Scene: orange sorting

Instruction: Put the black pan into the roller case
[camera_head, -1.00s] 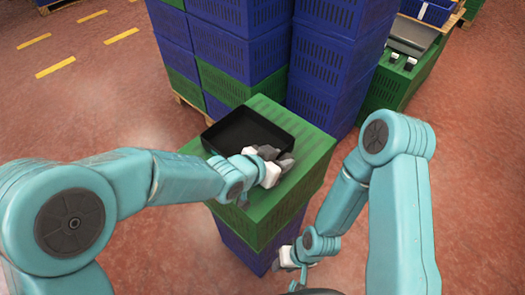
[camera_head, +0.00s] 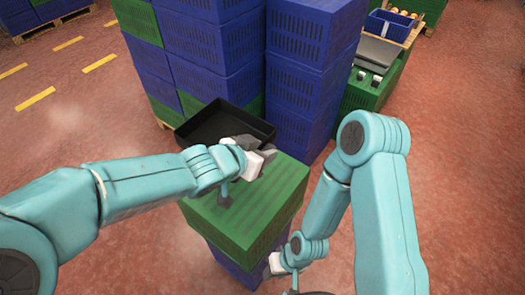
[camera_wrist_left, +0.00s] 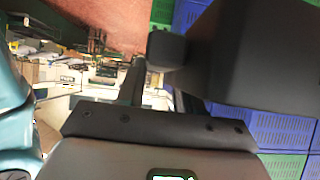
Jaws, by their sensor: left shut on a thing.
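The black pan (camera_head: 225,123) is a rectangular tray with raised walls. My left gripper (camera_head: 258,153) is shut on its near right edge. The pan appears held above the far left part of the green crate top, with its far side by the blue crates. In the left wrist view a large dark shape, the pan (camera_wrist_left: 255,55), fills the upper right beside the fingers. A flat grey case (camera_head: 378,52), likely the roller case, lies on a green crate at the back right. My right gripper (camera_head: 278,266) hangs low beside the near stack; its finger opening is unclear.
The near green crate (camera_head: 250,208) has a bare ribbed top and stands on a blue crate. Tall blue crate stacks (camera_head: 305,90) rise just behind it, between the pan and the grey case. Red floor (camera_head: 455,165) is open at the right.

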